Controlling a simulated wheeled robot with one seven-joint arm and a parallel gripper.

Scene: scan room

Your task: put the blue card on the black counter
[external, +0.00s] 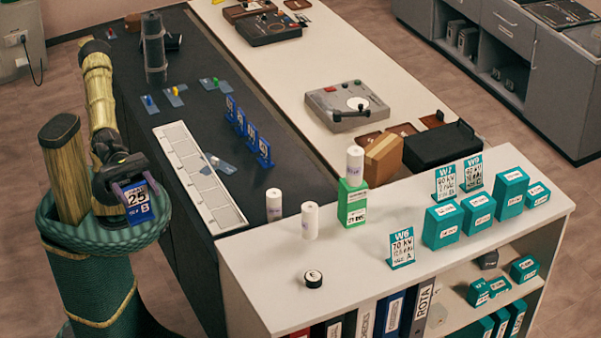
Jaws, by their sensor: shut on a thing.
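My gripper (128,188) is shut on a blue card (140,210) with a white face that reads 25 and B. It holds the card roughly upright, above my green base and to the left of the counter. The black counter (207,113) lies beyond and to the right of my gripper. The card looks apart from the counter. Several similar blue cards (252,138) stand in a row near the counter's right side.
A white slotted tray (190,172) lies along the counter's near left part. A dark cylinder (154,52) and small coloured pegs on blue pieces stand farther back. A white shelf top (390,290) with rolls and teal boxes borders the near end. Bare black surface shows mid-counter.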

